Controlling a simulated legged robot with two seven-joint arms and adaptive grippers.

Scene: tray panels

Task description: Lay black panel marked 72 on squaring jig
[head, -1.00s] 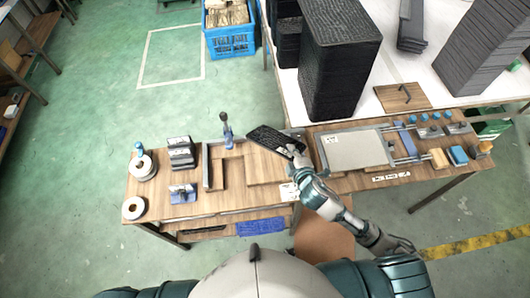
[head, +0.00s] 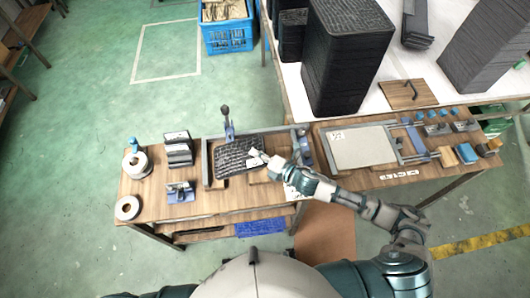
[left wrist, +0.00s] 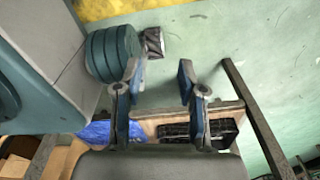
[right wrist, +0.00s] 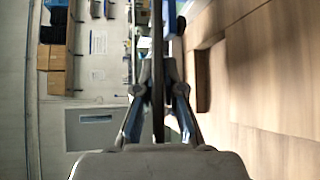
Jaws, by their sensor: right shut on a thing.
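The black panel (head: 238,152) is over the left part of the squaring jig (head: 207,170) on the wooden bench. Its mark cannot be read. My right gripper (head: 262,158) is shut on the panel's right edge. In the right wrist view the panel (right wrist: 158,60) shows edge-on as a thin dark strip between the fingers (right wrist: 158,85), with the wooden surface to its right. I cannot tell whether it touches the jig's base. My left gripper (left wrist: 160,75) is open and empty in the left wrist view, away from the jig; the head view does not show it.
A clamp with an upright handle (head: 227,120) stands at the jig's back edge. Tape rolls (head: 137,165) and a dark block stack (head: 178,150) are to the left. A pale plate in a frame (head: 360,147) lies to the right. Tall black stacks (head: 345,60) stand on the white table behind.

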